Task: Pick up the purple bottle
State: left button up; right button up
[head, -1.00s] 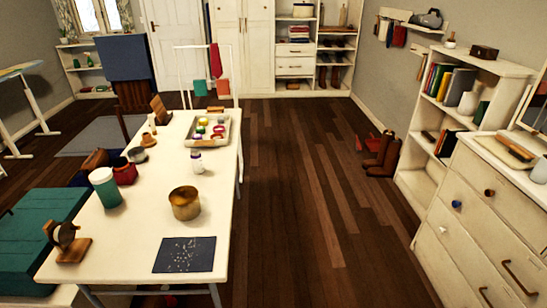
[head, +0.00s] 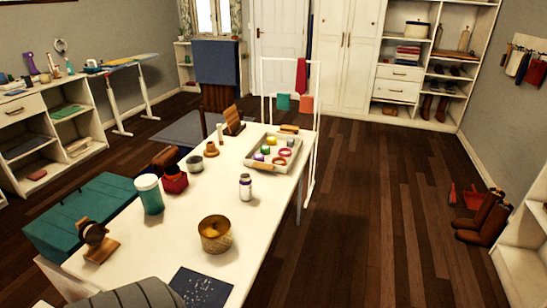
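A slim purple bottle-like thing (head: 31,64) stands upright on the white cabinet top at the far left of the head view. It is small and its exact shape is hard to tell. A small white bottle with a dark purple label (head: 245,187) stands upright on the white table, right of the middle. Neither of my grippers shows in the view, so nothing is seen touching either bottle.
Brown boots (head: 484,218) stand on the floor at right. Floor between is clear.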

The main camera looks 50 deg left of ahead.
aim_at(245, 187)
jog(key=i, duration=2.85)
jog(key=u, duration=2.65)
